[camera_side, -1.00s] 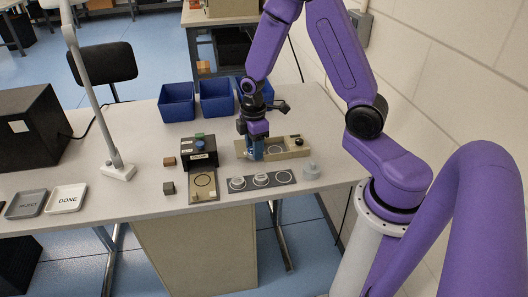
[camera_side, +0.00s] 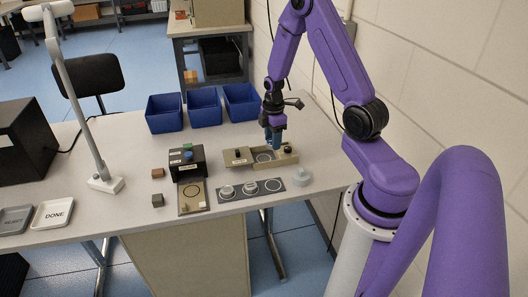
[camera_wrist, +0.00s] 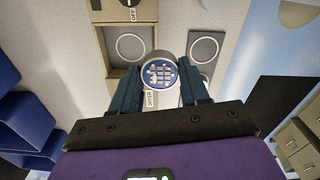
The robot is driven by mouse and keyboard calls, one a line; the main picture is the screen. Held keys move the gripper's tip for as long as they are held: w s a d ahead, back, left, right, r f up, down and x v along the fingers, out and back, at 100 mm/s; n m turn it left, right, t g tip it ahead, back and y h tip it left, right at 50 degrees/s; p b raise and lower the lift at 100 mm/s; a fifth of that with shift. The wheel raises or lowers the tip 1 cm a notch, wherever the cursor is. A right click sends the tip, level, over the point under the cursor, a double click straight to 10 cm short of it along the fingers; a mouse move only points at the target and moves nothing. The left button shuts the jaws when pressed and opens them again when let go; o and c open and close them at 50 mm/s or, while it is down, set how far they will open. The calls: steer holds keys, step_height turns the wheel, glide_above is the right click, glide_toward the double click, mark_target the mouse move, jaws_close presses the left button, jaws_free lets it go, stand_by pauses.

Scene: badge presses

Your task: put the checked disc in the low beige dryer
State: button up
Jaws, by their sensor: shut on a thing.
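The checked disc (camera_wrist: 159,74) is round, blue and white with a grey rim. It is between the fingertips of my gripper (camera_wrist: 158,88) in the wrist view, its patterned face towards the camera. In the side view my gripper (camera_side: 274,138) is over the back of the low beige dryer (camera_side: 240,163), and I cannot make out the disc there. The dryer also shows in the wrist view (camera_wrist: 112,50), with an empty ringed spot (camera_wrist: 131,47). The disc appears above the dryer, beside that ring and not in it. A black knob (camera_side: 289,150) is at the dryer's right end.
A black press with a beige base (camera_side: 192,197) stands left of the dryer. A dark strip (camera_side: 238,195) with ringed spots and pale discs lies in front. A grey round piece (camera_side: 301,177) stands at right. Blue bins (camera_side: 204,108) are behind; DONE tray (camera_side: 52,214) is far left.

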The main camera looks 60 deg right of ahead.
glide_above(264, 159)
step_height(264, 159, down, 6)
steer(key=shift+s+r, duration=0.1)
steer(key=shift+w+d+f, duration=0.1)
steer(key=shift+w+f, duration=0.1)
steer(key=shift+f, duration=1.6)
steer(key=shift+f, duration=0.15)
steer(key=o, duration=0.9)
